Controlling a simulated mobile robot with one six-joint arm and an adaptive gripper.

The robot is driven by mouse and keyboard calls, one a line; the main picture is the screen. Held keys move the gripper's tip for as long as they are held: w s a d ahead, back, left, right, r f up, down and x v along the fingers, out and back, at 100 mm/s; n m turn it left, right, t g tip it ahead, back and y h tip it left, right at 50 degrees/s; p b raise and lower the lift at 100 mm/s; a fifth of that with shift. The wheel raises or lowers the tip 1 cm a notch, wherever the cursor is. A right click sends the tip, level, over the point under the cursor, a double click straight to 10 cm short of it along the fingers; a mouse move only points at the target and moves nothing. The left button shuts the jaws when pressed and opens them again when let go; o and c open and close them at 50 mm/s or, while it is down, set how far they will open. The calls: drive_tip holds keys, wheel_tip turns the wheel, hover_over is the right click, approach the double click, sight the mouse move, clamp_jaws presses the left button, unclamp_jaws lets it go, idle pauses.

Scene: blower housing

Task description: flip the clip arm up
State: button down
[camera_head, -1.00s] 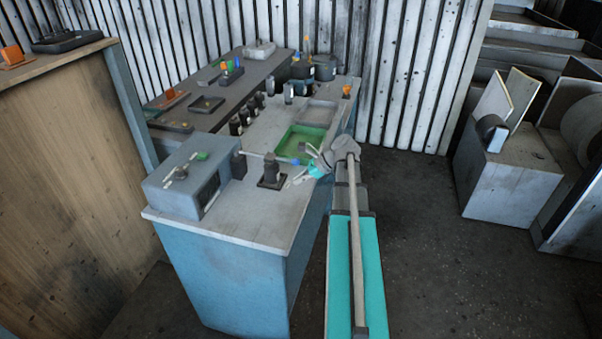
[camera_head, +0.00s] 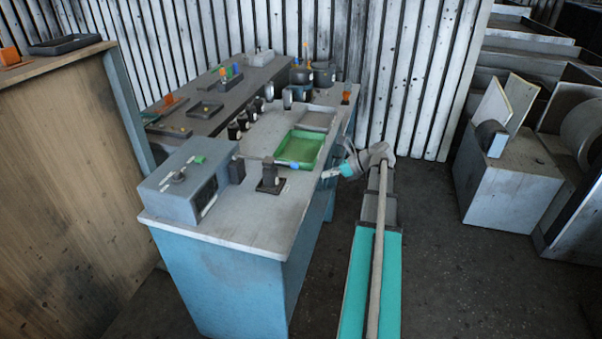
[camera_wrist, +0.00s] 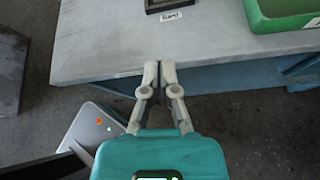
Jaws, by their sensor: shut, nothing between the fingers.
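A grey box-shaped housing (camera_head: 185,182) sits at the near left end of the light grey bench (camera_head: 240,218). A small dark lever or knob and a green piece show on its top; I cannot tell which part is the clip arm. A black upright fixture (camera_head: 270,178) stands to the right of the housing. A thin bar with a blue end (camera_head: 295,166) shows behind it. My gripper (camera_head: 324,175) is at the bench's right edge, apart from the housing. In the wrist view my gripper (camera_wrist: 160,66) has its fingertips together and empty, over the bench's edge.
A green tray (camera_head: 299,148) lies behind the fixture, close to my gripper. Several dark cylinders (camera_head: 243,121) line the far side. A dark labelled base (camera_wrist: 172,5) shows at the top of the wrist view. The floor right of the bench has free room.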

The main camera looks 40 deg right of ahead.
drive_tip(key=shift+w+a+f, duration=0.1)
drive_tip(key=b+x, duration=0.5)
drive_tip(key=x, duration=0.5)
drive_tip(key=shift+f, duration=0.1)
drive_tip(key=shift+w+r+p, duration=0.1)
drive_tip(key=shift+r+p, duration=0.5)
drive_tip(key=shift+r, duration=0.2)
drive_tip(key=shift+w+r+p, duration=0.15)
drive_tip(key=shift+r+p, duration=0.5)
drive_tip(key=shift+p, duration=0.05)
drive_tip(key=shift+w+r+p, duration=0.2)
drive_tip(key=shift+r+p, duration=0.45)
drive_tip(key=shift+r, duration=0.1)
drive_tip(key=shift+w+r+p, duration=0.15)
drive_tip(key=shift+r+p, duration=0.1)
drive_tip(key=shift+p, duration=0.25)
drive_tip(key=shift+r+p, duration=0.25)
drive_tip(key=shift+p, duration=0.15)
